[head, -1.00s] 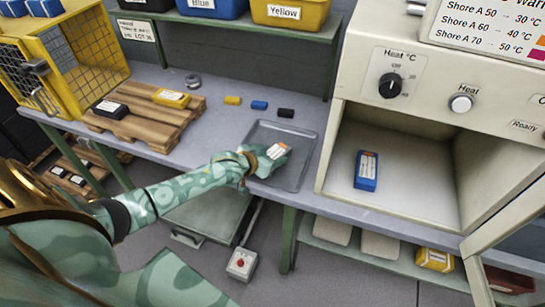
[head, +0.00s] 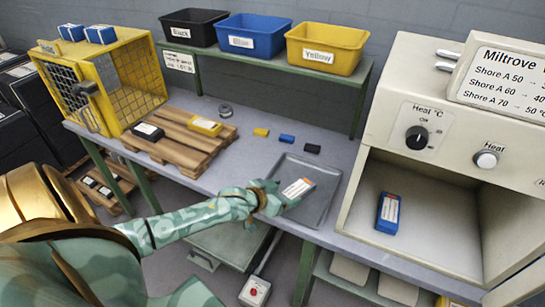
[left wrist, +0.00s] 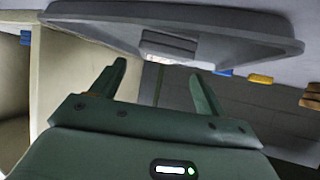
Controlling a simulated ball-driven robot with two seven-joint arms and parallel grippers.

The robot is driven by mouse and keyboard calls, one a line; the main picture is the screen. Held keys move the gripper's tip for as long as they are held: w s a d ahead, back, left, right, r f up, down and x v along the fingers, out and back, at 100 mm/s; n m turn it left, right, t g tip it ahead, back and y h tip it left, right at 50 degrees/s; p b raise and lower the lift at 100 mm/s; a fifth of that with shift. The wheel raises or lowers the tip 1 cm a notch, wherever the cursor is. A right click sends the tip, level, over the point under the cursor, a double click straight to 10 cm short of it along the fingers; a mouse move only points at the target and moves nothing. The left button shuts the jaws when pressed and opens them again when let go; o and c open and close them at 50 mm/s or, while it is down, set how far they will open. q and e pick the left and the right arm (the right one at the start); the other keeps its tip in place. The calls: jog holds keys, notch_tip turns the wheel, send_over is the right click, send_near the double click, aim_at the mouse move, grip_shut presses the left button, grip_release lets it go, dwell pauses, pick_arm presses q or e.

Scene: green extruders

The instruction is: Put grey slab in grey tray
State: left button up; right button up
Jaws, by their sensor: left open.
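The grey slab, with a white and orange label, shows in the head view (head: 298,188) within the outline of the grey tray (head: 319,208). In the left wrist view, which looks turned over, the slab (left wrist: 168,44) stands out past the rim of the tray (left wrist: 265,45) and seems to rest in it. My left gripper (head: 277,199) is at the tray's left side, beside the slab. In the left wrist view the gripper's (left wrist: 159,72) two fingers are apart with nothing between them, and the slab is beyond the tips. My right gripper is out of view.
A blue slab (head: 387,213) lies in the open heater (head: 410,240) to the right. Small yellow, blue and black blocks (head: 287,139) lie behind the tray. A wooden pallet (head: 180,140) holds a black and a yellow slab. Bins (head: 322,48) stand on the shelf.

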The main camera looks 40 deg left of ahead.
pick_arm(q)
jog(key=p+v, duration=0.1)
jog(key=v, duration=0.4)
jog(key=shift+s+r, duration=0.1)
jog(key=shift+s, duration=0.25)
jog(key=s+d+m+t+h, duration=0.1)
jog(key=s+d, duration=0.1)
jog(key=d, duration=0.8)
jog(key=s+a+f+g+y, duration=0.1)
jog(key=s+f+g, duration=0.1)
jog(key=s+f, duration=0.35)
jog(key=s+f+g, duration=0.1)
jog(key=s+f, duration=0.2)
jog(key=f, duration=0.6)
jog(key=s+a+f+g+y, duration=0.1)
jog(key=s+f+g, duration=0.1)
jog(key=s+f, duration=0.45)
jog(key=s+f+g, duration=0.2)
jog(key=s+f, duration=0.2)
jog(key=s, duration=0.4)
jog(key=s+d+f+g, duration=0.1)
jog(key=s+f+g, duration=0.1)
jog(key=s+f, duration=0.3)
jog(key=s+f+m+g, duration=0.1)
jog(key=s+f+g, duration=0.2)
jog(key=s, duration=0.9)
notch_tip(320, 180, down, 2)
jog(key=shift+s+d+f+y, duration=0.1)
jog(key=shift+s+d+y, duration=0.2)
jog(key=shift+s+d, duration=0.1)
